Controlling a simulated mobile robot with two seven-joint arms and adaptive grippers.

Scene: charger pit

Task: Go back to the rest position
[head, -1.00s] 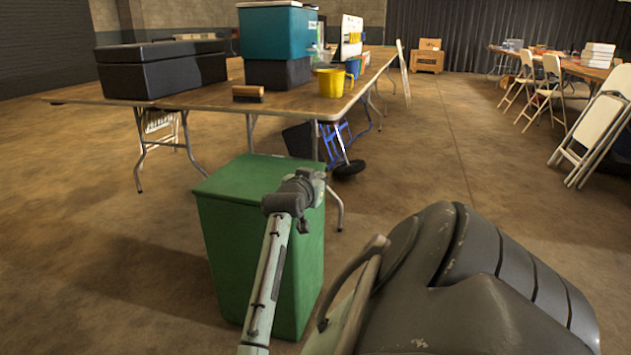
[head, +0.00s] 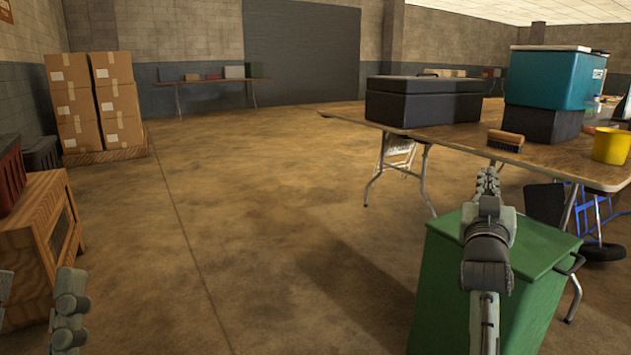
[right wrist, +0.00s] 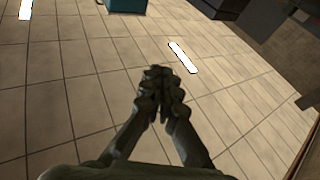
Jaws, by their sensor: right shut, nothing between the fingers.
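My right gripper (head: 488,183) stands upright in the head view, in front of the green bin (head: 440,285). Its fingers are together and empty. The right wrist view also shows the closed fingers (right wrist: 158,75), with nothing between them. At the lower left edge of the head view, two fingers of my left gripper (head: 38,292) show, apart, with nothing seen between them. The rest of the left gripper is cut off by the frame.
A folding table (head: 465,143) at the right carries a black case (head: 425,105), a teal cooler (head: 555,78), a brush (head: 505,140) and a yellow bucket (head: 610,147). A wooden cabinet (head: 30,225) stands at left, with stacked cartons (head: 95,100) behind. The middle floor (head: 250,220) is clear.

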